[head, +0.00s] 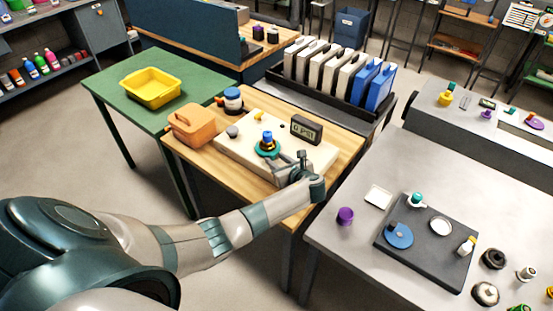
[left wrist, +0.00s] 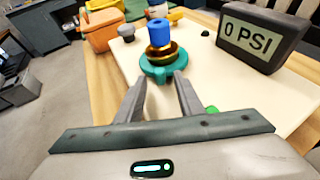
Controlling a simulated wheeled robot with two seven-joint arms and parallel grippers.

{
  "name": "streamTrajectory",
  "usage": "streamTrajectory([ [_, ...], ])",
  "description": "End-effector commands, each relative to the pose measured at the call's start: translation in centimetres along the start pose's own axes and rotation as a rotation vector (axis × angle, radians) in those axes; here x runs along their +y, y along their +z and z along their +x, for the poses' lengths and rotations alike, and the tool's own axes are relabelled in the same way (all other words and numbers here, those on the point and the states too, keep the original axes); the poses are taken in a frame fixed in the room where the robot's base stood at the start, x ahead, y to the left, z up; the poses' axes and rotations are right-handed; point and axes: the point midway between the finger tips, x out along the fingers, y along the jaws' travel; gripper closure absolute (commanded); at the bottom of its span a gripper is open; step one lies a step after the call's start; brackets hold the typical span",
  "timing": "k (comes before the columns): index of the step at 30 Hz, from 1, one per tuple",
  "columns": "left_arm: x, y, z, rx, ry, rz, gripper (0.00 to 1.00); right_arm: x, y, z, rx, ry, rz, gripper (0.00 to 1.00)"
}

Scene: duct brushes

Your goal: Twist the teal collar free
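The teal collar (head: 267,151) is a ring around the base of a brass fitting with a blue cap (head: 267,138), on a cream board (head: 236,152). The left wrist view shows the collar (left wrist: 164,70) low on the brass part (left wrist: 160,54), under the upright blue cap (left wrist: 159,32). My left gripper (head: 283,158) is just on the near side of the collar. In the left wrist view its two fingers (left wrist: 161,80) are apart, with nothing between them; the tips are close to the collar's near edge. Whether they touch it, I cannot tell. My right gripper is not in view.
A gauge reading 0 PSI (left wrist: 258,38) stands on the board, right of the fitting. An orange box (head: 192,125) and a blue-and-white round container (head: 233,100) are at the wooden table's far left. A green knob (left wrist: 211,110) is right of my fingers.

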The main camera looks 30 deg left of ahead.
Motion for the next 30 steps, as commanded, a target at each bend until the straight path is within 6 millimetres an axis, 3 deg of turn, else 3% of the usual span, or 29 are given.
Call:
streamTrajectory([
  [11,0.0,0.0,0.5,0.000,-0.001,-0.001,0.66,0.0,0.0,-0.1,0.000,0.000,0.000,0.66],
  [12,0.0,0.0,0.5,0.000,-0.001,-0.001,0.68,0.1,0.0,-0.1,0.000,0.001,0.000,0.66],
  [16,0.0,0.0,0.5,0.000,-0.001,-0.001,0.99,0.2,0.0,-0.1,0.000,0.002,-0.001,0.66],
  [30,-1.2,-0.1,0.5,0.001,0.104,-0.047,1.00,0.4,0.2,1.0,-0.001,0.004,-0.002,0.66],
])
